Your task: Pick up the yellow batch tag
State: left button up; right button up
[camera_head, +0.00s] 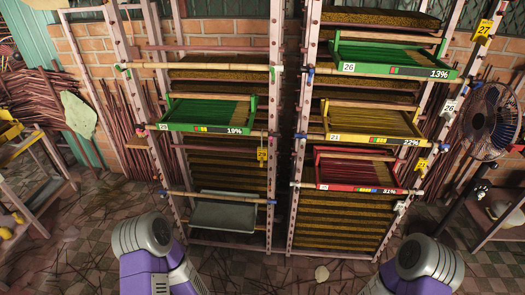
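Three yellow tags show in the head view. One yellow tag (262,155) hangs by the right post of the left rack, below the green tray. Another yellow tag (421,164) hangs on the right post of the right rack. A larger yellow tag marked 27 (483,30) hangs at the upper right. A white tag (449,107) hangs between the two right-hand yellow tags. My two purple and grey arms show at the bottom edge, well below and apart from the tags. Neither gripper is in view, so what they hold is hidden.
The left rack holds a green tray (207,126) and a grey tray (223,217). The right rack holds a green tray (392,71), a yellow tray (372,138) and a red tray (361,188). A black fan (493,113) stands at right. Sticks litter the tiled floor.

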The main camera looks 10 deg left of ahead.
aim_at(261, 152)
jog(key=z, duration=0.35)
jog(key=k, duration=0.5)
jog(key=z, duration=0.85)
jog(key=i, duration=1.5)
jog(key=u, duration=0.65)
